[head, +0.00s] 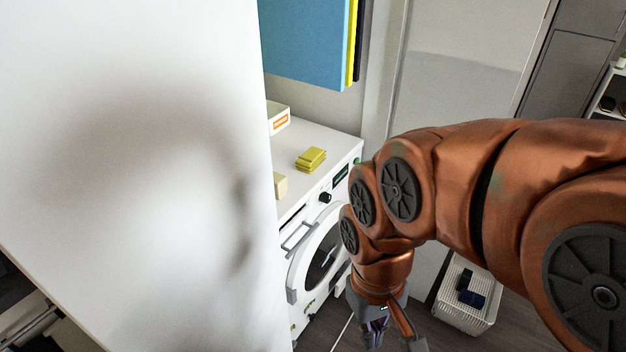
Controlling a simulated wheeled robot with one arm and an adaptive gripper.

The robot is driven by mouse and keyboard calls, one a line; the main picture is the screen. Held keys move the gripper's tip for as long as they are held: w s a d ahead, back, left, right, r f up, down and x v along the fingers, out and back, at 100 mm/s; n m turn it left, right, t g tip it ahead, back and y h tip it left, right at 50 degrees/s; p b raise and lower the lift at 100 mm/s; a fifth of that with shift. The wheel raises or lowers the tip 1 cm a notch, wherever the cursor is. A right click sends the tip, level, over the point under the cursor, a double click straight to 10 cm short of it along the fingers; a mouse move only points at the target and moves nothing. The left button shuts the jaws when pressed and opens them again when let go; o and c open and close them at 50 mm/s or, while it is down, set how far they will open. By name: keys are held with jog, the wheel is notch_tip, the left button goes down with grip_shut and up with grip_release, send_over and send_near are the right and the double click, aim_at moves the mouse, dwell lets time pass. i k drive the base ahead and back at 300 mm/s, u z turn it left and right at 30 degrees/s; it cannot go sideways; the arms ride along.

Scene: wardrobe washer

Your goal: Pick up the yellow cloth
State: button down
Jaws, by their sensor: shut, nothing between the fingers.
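The yellow cloth (311,159) lies folded in a small stack on top of the white washing machine (330,143), near its front edge. My gripper (375,335) hangs low in front of the washer, pointing down, below and to the right of the cloth and well apart from it. The gripper is shut and empty, and its tips are small and near the bottom edge of the picture.
A white panel (130,130) fills the left side and hides part of the washer. A white box (278,117) and a beige block (280,185) share the washer top. A white basket (466,300) with dark items stands on the floor. Blue cloth (305,40) hangs above.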

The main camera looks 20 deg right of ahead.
aim_at(311, 159)
jog(key=u, duration=0.05)
jog(key=k, duration=0.5)
jog(key=z, duration=1.35)
jog(key=i, duration=1.1)
jog(key=u, duration=2.2)
